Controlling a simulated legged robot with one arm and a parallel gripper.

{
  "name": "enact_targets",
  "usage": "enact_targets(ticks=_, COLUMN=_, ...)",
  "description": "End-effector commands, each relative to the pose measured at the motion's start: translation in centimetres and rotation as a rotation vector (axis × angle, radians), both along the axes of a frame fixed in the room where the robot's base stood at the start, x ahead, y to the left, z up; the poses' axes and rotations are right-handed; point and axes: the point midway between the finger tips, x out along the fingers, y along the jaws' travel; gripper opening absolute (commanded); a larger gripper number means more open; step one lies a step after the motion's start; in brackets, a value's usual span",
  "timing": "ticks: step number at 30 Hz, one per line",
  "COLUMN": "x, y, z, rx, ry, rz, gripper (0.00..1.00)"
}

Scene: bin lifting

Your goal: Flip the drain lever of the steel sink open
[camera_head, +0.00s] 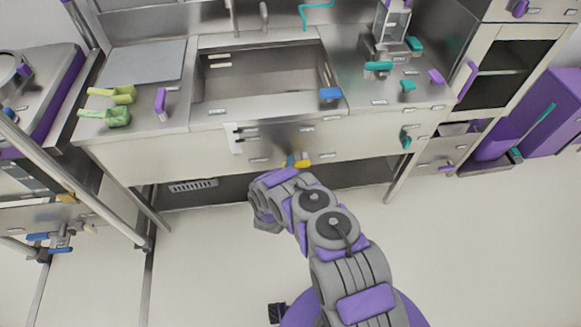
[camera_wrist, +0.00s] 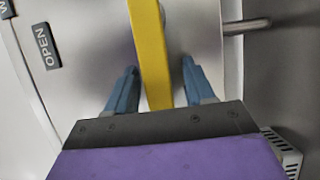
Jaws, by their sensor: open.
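The steel sink (camera_head: 213,112) is set into the counter ahead of me. In the wrist view the lever (camera_wrist: 150,45) is a flat yellow bar running down from the top edge between my fingers. My gripper (camera_wrist: 160,66) is open, with one blue finger on each side of the bar. The left finger is close to the bar; I cannot tell whether it touches. A gap shows at the right finger. A dark "OPEN" label (camera_wrist: 45,46) is left of the lever.
A metal rod (camera_wrist: 247,26) sticks out right of the lever in the wrist view. A dark open space lies under the counter; the floor (camera_head: 470,250) is clear.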

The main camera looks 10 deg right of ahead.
Motion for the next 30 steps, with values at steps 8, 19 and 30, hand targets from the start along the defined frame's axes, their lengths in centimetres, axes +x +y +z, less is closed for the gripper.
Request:
enact_targets(ticks=8, x=0.32, y=-0.09, z=0.05, rx=0.0, ry=-0.001, rz=0.001, gripper=0.53)
enact_targets(ticks=19, x=0.3, y=-0.09, z=0.02, rx=0.0, ry=-0.001, rz=0.001, gripper=0.23)
enact_targets(ticks=30, x=0.27, y=-0.1, z=-0.1, rx=0.001, ry=0.002, rz=0.001, gripper=0.0)
